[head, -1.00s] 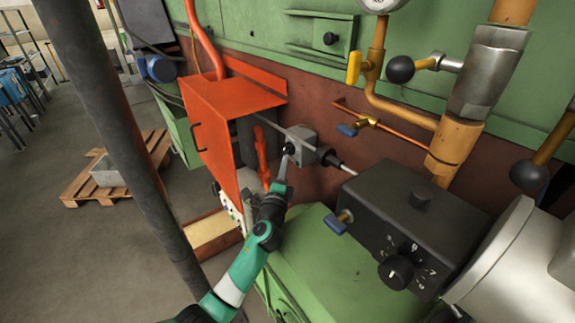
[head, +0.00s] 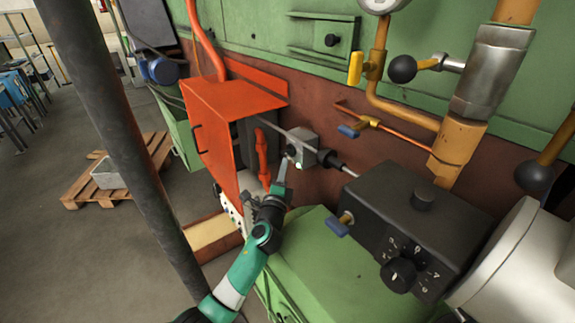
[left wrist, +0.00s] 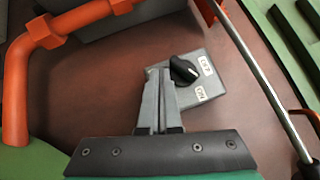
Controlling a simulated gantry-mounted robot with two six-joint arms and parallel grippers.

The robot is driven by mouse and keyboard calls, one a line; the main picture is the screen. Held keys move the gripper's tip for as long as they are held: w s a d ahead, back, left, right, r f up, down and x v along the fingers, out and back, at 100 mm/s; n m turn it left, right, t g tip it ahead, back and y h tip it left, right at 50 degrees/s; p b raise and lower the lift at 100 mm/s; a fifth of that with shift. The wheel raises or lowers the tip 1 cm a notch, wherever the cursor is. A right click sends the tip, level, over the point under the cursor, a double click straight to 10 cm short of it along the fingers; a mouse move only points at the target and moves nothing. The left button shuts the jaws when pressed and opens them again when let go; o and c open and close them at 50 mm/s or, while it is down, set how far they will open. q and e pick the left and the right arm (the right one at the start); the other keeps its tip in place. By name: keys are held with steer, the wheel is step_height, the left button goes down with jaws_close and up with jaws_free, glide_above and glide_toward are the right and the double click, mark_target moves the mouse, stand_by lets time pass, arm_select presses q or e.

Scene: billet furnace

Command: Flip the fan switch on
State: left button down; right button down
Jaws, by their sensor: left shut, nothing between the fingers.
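The fan switch is a small grey box (head: 308,146) on the red-brown furnace wall, with a black knob (head: 291,151) on its face. In the left wrist view the grey box (left wrist: 212,88) carries an OFF label (left wrist: 206,65) above an ON label (left wrist: 201,94). The black knob (left wrist: 183,70) is slanted, its pale mark towards the lower right, between the labels. My right gripper is out of view.
An orange cabinet (head: 224,118) and orange pipe (head: 263,155) stand left of the switch. A thin metal rod (head: 342,169) runs by its right side. A black control box (head: 408,216) is to the right, above a green housing (head: 320,260).

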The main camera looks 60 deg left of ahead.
arm_select(q)
steer(key=v, duration=0.7)
steer(key=shift+p, duration=0.4)
steer(key=shift+d, duration=0.1)
